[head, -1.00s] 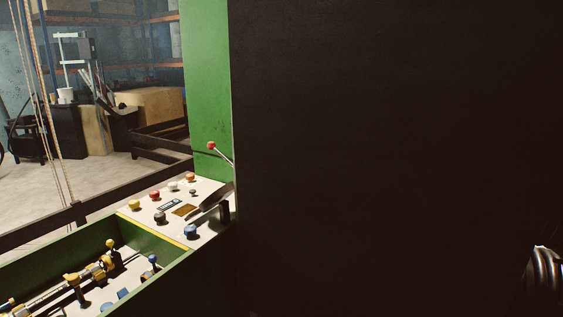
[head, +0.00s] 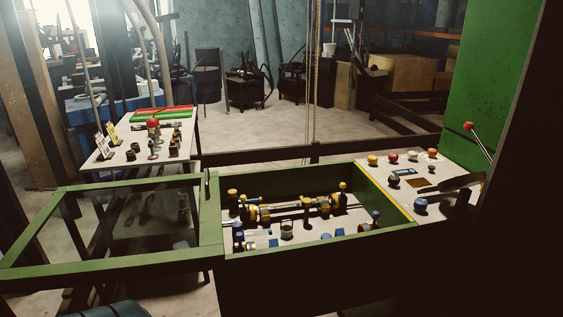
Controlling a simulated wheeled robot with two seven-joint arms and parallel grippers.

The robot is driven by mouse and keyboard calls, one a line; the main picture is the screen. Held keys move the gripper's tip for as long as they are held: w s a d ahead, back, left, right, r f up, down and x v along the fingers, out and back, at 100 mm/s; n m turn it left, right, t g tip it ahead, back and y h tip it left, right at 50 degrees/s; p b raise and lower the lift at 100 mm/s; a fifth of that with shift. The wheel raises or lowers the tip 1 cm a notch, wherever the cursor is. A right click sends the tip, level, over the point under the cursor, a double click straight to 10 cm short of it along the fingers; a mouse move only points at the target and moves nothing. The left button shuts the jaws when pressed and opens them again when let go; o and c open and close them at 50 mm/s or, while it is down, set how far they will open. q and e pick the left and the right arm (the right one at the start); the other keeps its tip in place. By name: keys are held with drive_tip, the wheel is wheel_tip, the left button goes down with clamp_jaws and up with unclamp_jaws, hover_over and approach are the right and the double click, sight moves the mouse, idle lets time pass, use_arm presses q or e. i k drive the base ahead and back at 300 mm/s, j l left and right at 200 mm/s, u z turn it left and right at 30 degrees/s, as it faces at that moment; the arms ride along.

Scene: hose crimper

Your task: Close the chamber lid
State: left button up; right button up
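The chamber lid is a green frame with a clear pane (head: 208,235). In the head view it lies swung out to the left of the chamber, roughly level and open. The chamber (head: 300,247) is a green open-topped box in the middle, with its inside uncovered. Inside it are a horizontal rod assembly with yellow fittings (head: 300,208) and several blue and yellow knobs. A small dark upright piece (head: 207,186) stands at the lid's edge beside the chamber. Neither of my grippers shows in this view.
A control panel (head: 403,210) with coloured buttons adjoins the chamber on the right, with a red-knobbed lever (head: 469,127) by the green machine wall (head: 486,85). A white side table (head: 105,152) with small parts stands behind the lid. Dark rails run behind the chamber.

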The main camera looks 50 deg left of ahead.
sight(211, 245)
drive_tip(key=u, duration=2.55)
drive_tip(key=k+j+u, duration=0.1)
drive_tip(key=j, duration=0.1)
